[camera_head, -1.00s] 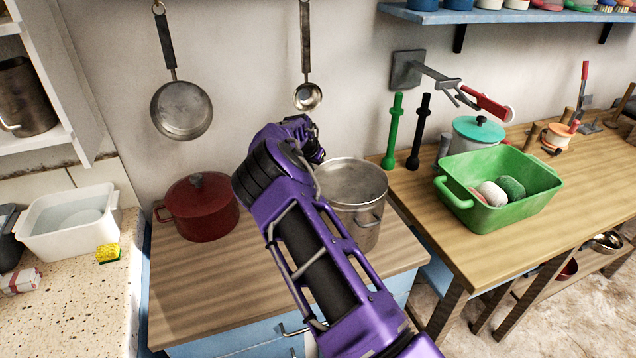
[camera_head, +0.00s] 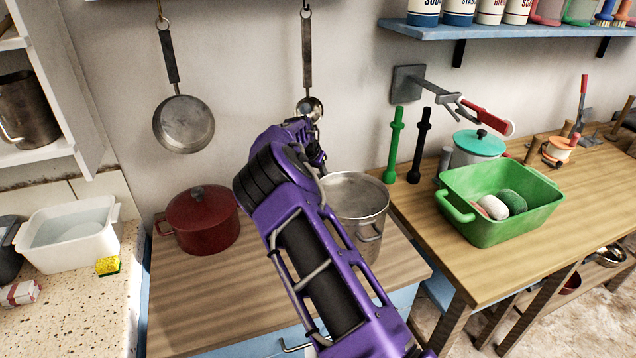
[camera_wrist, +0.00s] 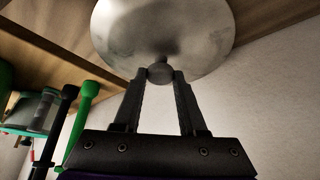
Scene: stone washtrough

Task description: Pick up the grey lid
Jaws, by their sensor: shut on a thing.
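The grey lid (camera_wrist: 165,30) is a round, pale metal disc with a dark round knob (camera_wrist: 160,72), at the top of the wrist view. My gripper (camera_wrist: 159,78) is shut on the knob, one finger on each side of it. Whether the lid touches the wood beyond it or hangs clear of it, I cannot tell.
A steel pot (camera_head: 358,205) stands just right of my arm, and a red lidded pot (camera_head: 203,220) to its left, on the wooden cabinet top (camera_head: 215,295). A pan (camera_head: 183,124) and a ladle (camera_head: 309,105) hang on the wall. A green tub (camera_head: 490,225) stands on the right table.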

